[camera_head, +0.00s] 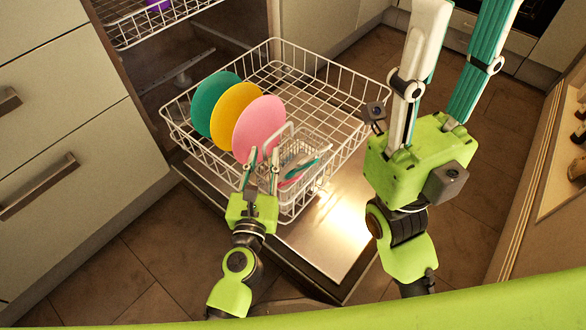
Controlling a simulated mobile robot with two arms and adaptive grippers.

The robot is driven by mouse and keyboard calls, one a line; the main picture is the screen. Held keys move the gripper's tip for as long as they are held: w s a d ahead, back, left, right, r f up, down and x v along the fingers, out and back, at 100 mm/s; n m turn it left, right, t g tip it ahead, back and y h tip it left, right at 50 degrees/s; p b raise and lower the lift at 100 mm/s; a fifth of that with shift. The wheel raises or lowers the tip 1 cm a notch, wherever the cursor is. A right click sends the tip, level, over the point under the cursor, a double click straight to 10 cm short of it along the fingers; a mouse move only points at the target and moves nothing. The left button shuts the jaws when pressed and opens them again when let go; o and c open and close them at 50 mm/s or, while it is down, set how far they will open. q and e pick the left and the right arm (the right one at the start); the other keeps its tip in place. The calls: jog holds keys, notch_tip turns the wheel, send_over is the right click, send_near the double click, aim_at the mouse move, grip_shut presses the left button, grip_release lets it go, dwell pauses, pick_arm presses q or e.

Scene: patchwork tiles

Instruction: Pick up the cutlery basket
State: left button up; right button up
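The cutlery basket (313,158) is a small white wire basket with a raised handle. It stands in the near corner of the pulled-out lower dishwasher rack (345,98), with teal and pink cutlery (305,168) in it. My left gripper (263,152) is at the basket's left side, by the handle. Its two fingers are apart and I see no firm hold on the basket. The fingers hide part of the basket's left side. My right gripper (462,22) is raised to the right of the rack, fingers wide apart and empty, pointing up and away.
Teal (203,105), yellow (232,108) and pink (258,128) plates stand in the rack close to my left gripper. The open dishwasher door (325,232) lies under the rack. Drawers (70,130) are at left, a counter edge (530,190) at right.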

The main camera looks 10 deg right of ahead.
pick_arm(q)
grip_shut()
jog(key=shift+r, duration=0.1)
